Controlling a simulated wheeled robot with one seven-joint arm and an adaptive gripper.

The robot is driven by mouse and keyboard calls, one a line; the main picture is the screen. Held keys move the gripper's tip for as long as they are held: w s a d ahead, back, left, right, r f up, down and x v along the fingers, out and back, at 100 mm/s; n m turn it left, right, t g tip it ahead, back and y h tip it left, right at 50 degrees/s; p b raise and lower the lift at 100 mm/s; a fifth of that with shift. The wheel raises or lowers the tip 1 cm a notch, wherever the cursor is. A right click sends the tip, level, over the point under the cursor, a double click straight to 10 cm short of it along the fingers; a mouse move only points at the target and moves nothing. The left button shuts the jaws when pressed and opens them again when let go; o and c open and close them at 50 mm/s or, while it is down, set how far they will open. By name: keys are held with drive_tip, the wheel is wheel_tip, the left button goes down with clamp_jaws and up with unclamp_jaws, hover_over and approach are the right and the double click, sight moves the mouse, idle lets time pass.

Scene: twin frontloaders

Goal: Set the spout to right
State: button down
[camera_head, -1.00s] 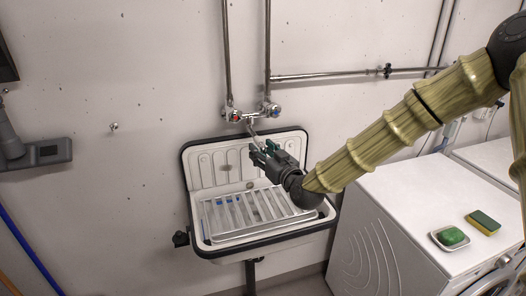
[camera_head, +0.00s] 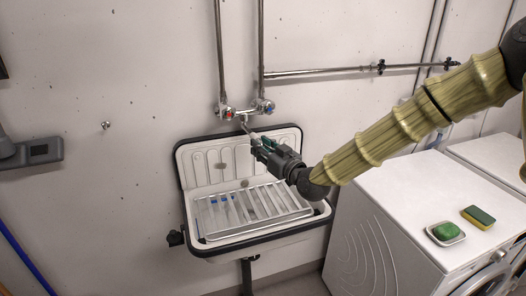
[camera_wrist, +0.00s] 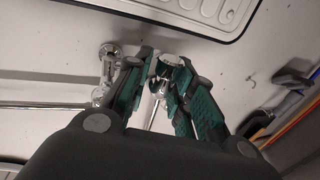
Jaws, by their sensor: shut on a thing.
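The chrome spout (camera_head: 247,128) hangs from the wall faucet (camera_head: 240,113) and slants down and to the right above the sink in the head view. My gripper (camera_head: 257,143) is at the spout's lower end, over the sink's back panel. In the wrist view, the spout's round end (camera_wrist: 166,62) lies between the two green-padded fingers of my gripper (camera_wrist: 164,78), which are closed around it. The fingers hide part of the spout.
The sink (camera_head: 190,225) with a slatted rack (camera_head: 250,210) is below my gripper. A white washing machine (camera_head: 400,205) stands to the right, with green soap (camera_head: 444,231) and a sponge (camera_head: 479,216) on top. A pipe (camera_head: 330,71) runs along the wall.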

drive_tip(key=w+d+n+g+y+b, duration=0.2)
drive_tip(key=w+d+b, duration=0.2)
drive_tip(key=w+d, duration=0.4)
drive_tip(key=shift+w+d+r, duration=0.2)
drive_tip(key=shift+w+d, duration=0.15)
drive_tip(key=shift+w, duration=1.1)
drive_tip(key=c, duration=1.3)
unclamp_jaws()
drive_tip(key=shift+a+y, duration=0.15)
drive_tip(key=shift+y, duration=0.15)
drive_tip(key=v, duration=1.2)
